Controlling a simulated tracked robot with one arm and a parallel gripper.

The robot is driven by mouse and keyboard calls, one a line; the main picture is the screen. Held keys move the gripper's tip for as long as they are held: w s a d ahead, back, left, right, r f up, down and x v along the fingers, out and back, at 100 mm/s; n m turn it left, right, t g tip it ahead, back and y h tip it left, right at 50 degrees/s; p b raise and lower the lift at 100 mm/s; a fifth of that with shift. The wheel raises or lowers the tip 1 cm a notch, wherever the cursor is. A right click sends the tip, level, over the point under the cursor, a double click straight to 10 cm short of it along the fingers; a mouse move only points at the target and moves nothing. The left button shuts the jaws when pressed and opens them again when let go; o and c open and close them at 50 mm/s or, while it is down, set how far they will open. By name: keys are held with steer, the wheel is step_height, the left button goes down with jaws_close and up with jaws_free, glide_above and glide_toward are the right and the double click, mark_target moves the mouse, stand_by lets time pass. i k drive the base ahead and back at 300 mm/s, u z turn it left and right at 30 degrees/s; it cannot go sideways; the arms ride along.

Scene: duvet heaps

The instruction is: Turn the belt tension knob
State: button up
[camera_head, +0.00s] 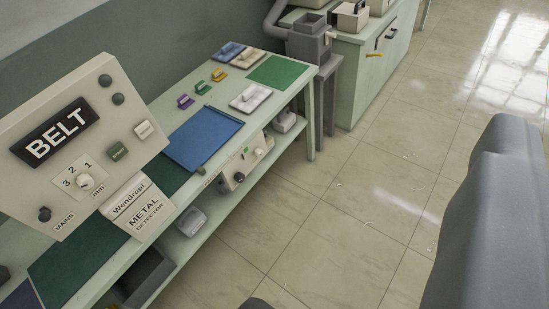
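A tilted cream control panel with a black BELT sign (55,132) stands at the left on the bench. A pale round knob (85,181) sits on its white plate marked 1, 2, 3 and mm. No label reading tension is legible. A small dark knob (44,214) is at the panel's lower left, near the word MAINS. A large grey part (490,230), probably of my gripper, fills the right edge, well apart from the panel. Its fingertips cannot be made out. Nothing of mine touches either knob.
The bench holds a blue board (204,138), a green mat (277,72) and several small coloured items. A white METAL DETECTOR sign (140,208) is beside the panel. A box with a knob (247,163) is on the shelf below.

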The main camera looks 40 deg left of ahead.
mark_target(238, 177)
steer(key=u, duration=0.2)
steer(key=i, duration=1.1)
steer(key=u, duration=0.45)
